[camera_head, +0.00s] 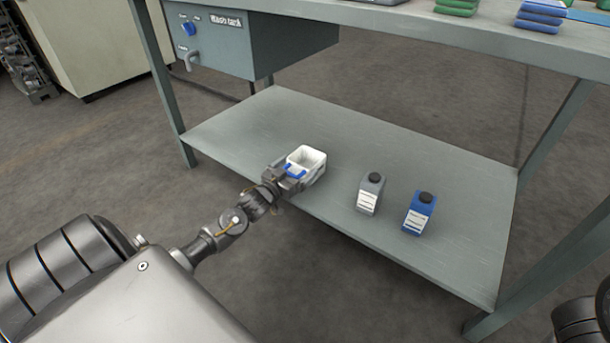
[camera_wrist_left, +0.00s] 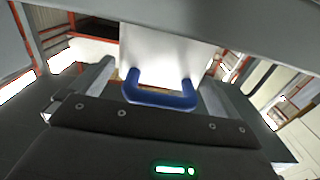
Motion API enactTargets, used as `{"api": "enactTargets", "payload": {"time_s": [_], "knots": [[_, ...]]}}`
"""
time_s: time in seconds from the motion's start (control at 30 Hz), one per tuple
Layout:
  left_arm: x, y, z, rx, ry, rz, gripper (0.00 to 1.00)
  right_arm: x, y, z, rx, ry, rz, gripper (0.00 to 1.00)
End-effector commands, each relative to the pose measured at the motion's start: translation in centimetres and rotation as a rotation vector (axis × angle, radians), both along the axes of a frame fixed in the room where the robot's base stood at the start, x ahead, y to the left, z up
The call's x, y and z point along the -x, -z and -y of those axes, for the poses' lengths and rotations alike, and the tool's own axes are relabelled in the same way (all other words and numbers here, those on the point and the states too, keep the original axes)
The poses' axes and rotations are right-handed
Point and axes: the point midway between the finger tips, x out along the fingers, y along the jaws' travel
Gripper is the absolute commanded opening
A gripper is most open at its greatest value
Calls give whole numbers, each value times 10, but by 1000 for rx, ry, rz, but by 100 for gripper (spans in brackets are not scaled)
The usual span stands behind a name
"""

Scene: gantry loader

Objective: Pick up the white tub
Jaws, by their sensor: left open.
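The white tub (camera_head: 308,157) with a blue handle stands on the lower shelf (camera_head: 268,115), near its front edge. My left gripper (camera_head: 297,172) is at the tub's near, handle side. In the left wrist view the tub (camera_wrist_left: 165,45) stands straight ahead, with its blue handle (camera_wrist_left: 160,95) close to the palm. The open fingers of the left gripper (camera_wrist_left: 155,85) lie one to each side of the tub. The fingertips' contact with the tub walls cannot be made out. My right gripper does not show.
A grey bottle (camera_head: 370,195) and a blue bottle (camera_head: 418,213) stand on the shelf to the right of the tub. The upper bench top (camera_head: 430,35) overhangs the shelf, with the wash tank box (camera_head: 235,50) under it. The shelf behind the tub is clear.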

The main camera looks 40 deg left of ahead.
Motion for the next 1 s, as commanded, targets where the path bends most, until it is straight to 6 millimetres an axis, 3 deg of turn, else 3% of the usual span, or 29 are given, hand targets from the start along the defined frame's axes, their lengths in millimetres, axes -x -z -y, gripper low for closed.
{"api": "enactTargets", "payload": {"time_s": [0.1, 0.37, 0.63, 1.0], "knots": [[-11, 1, -1, -1, -2, 2, 100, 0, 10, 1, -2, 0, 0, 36], [-13, -1, -1, -1, -2, 0, 100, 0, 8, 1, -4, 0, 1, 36], [-13, -1, -1, -1, -1, 0, 66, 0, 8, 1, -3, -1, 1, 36], [-13, -8, -1, 0, -1, 1, 66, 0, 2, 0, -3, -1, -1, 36]]}}
